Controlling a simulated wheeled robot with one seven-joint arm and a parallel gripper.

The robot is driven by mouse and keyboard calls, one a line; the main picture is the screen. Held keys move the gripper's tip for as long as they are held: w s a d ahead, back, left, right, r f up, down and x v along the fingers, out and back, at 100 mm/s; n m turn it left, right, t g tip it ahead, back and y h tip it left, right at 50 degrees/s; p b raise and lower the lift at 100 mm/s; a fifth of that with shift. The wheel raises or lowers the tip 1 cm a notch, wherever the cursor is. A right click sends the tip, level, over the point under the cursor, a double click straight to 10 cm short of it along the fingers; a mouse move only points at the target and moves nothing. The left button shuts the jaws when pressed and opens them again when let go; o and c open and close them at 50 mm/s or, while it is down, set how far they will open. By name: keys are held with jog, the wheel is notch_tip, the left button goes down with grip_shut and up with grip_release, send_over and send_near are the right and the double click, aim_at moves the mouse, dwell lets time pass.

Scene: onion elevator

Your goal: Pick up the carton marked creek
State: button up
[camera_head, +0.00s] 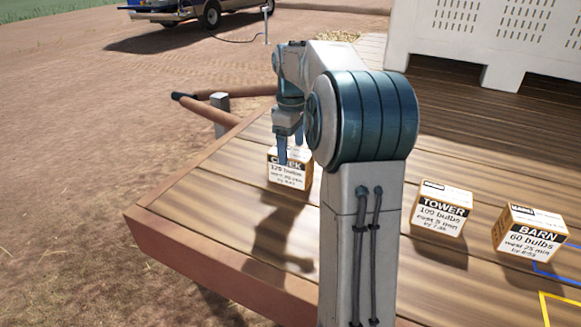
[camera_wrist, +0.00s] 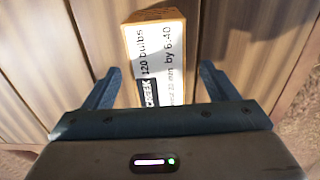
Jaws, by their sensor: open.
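The carton marked creek (camera_head: 290,172) stands on the wooden deck left of my arm in the head view, its label partly covered by my gripper's fingers. In the wrist view the carton (camera_wrist: 158,58) shows a white label with "CREEK" and "120 bulbs" on an orange-brown box. My gripper (camera_head: 290,150) points down at the carton. In the wrist view the fingers of my gripper (camera_wrist: 156,85) are open, one on each side of the carton's near part, with a gap at each side. Whether the fingertips reach below its top is unclear.
A carton marked tower (camera_head: 441,210) and a carton marked barn (camera_head: 530,232) stand right of my arm on the deck (camera_head: 225,205). A white slotted bin (camera_head: 480,45) stands behind. The deck's raised edge (camera_head: 165,245) runs along the left. A truck (camera_head: 195,10) is far back.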

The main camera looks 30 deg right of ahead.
aim_at(298, 172)
notch_tip(298, 172, down, 5)
jog(key=shift+w+f, duration=0.15)
jog(key=shift+c, duration=0.3)
jog(key=c, duration=1.3)
